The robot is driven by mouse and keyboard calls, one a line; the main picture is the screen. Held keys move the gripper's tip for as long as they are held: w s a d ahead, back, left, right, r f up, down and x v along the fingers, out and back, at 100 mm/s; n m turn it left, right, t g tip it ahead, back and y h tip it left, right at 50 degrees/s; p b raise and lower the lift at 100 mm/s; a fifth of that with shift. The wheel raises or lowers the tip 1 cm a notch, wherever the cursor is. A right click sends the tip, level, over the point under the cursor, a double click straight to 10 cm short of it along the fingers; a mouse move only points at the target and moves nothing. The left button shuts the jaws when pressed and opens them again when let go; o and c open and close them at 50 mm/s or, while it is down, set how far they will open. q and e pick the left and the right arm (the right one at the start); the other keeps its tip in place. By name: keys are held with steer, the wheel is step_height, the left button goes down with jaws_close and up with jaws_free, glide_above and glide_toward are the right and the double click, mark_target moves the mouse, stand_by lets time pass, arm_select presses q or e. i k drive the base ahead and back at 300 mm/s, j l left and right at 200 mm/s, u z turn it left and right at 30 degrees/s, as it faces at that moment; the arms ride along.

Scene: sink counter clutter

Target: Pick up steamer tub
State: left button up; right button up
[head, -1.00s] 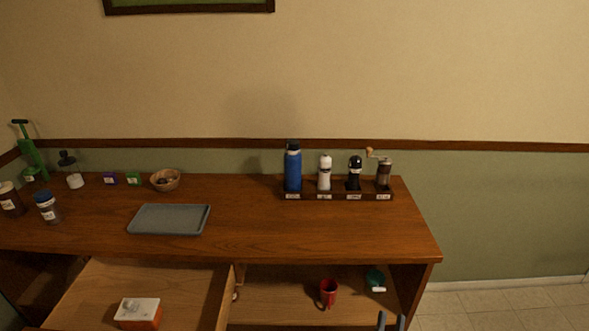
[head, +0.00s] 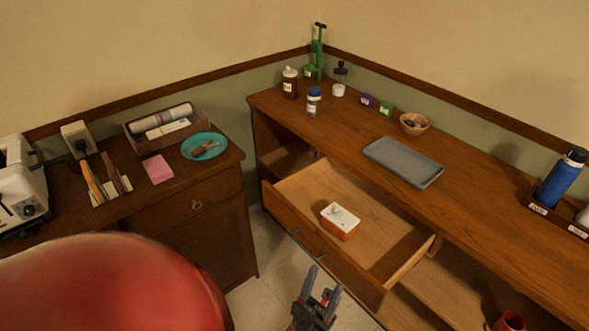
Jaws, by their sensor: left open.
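An orange tub with a white lid (head: 340,221) stands in the open drawer (head: 395,223) of the wooden cabinet. It is the likeliest steamer tub, but I cannot read a label that confirms it. My left gripper (head: 325,280) is at the bottom middle of the head view, with its two fingers apart and nothing between them. It appears in front of the drawer, below the tub in the picture and apart from it. My right gripper is not in view.
The drawer front (head: 318,249) lies between my left gripper and the tub. A grey tray (head: 403,162), a wooden bowl (head: 414,124) and bottles stand on the counter. A large red rounded shape (head: 100,285) blocks the lower left. A red mug (head: 509,322) shows lower right.

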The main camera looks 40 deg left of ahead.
mark_target(339, 223)
steer(key=u, duration=0.95)
